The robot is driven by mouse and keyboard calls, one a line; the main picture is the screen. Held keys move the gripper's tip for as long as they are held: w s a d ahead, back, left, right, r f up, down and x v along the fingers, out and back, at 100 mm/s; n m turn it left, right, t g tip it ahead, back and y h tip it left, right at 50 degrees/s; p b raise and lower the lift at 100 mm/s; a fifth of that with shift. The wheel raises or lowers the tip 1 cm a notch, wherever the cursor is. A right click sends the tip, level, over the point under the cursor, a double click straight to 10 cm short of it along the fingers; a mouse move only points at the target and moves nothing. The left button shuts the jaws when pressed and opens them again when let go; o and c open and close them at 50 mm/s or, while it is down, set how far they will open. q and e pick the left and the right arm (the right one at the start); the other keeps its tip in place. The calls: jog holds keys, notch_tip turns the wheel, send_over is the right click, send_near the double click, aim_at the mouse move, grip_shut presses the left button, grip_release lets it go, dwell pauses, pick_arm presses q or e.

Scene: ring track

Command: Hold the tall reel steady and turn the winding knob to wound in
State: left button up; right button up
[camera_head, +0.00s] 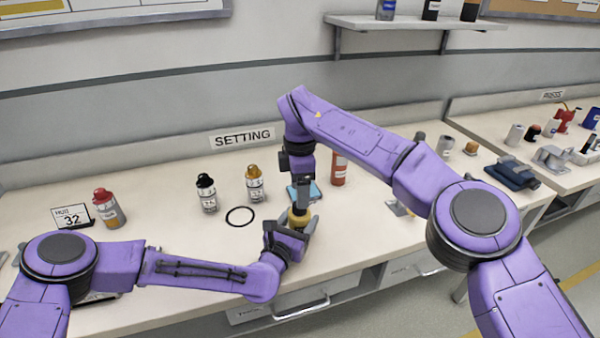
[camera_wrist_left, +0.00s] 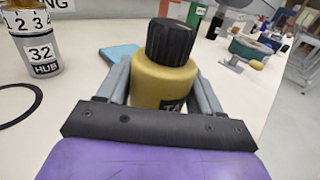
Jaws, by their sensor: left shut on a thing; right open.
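The tall reel is a yellow, bottle-like body (camera_wrist_left: 165,80) with a black ribbed winding knob (camera_wrist_left: 171,40) on top, upright in the left wrist view. My left gripper (camera_wrist_left: 163,95) is shut around the yellow body, one grey finger on each side. In the head view the reel's yellow part (camera_head: 298,217) shows at the left gripper (camera_head: 300,224). My right gripper (camera_head: 304,207) is open and points down over the top of the reel. The knob is hidden there, and I cannot tell whether the right fingers touch it.
A black ring (camera_head: 239,217) lies left of the reel. Behind it stand a black-capped bottle (camera_head: 207,194) and an orange-capped bottle (camera_head: 255,185). A red-capped bottle (camera_head: 108,210) and a number card (camera_head: 72,216) are farther left. A red cylinder (camera_head: 339,169) stands behind the reel.

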notch_tip(320, 180, up, 8)
dwell(0.5)
pick_arm(q)
jog(key=o, duration=1.2)
jog(key=shift+o, duration=0.2)
